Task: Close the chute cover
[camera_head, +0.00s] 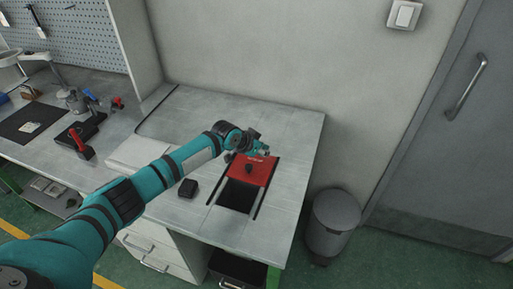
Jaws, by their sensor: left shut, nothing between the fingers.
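The red chute cover (258,169) lies at the far part of the chute on the grey worktop, with a dark knob on its top. The near part of the chute opening (237,197) is uncovered and dark, with slim rails along both sides. My left gripper (264,152) is at the far edge of the cover, its fingers shut with nothing held. I cannot tell whether it touches the cover. My right gripper is not in view.
A small black box (188,188) sits on the worktop (290,130) left of the opening. A grey bin (333,215) stands on the floor to the right. Tools and a dark mat (32,122) are at the left. The back wall is behind.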

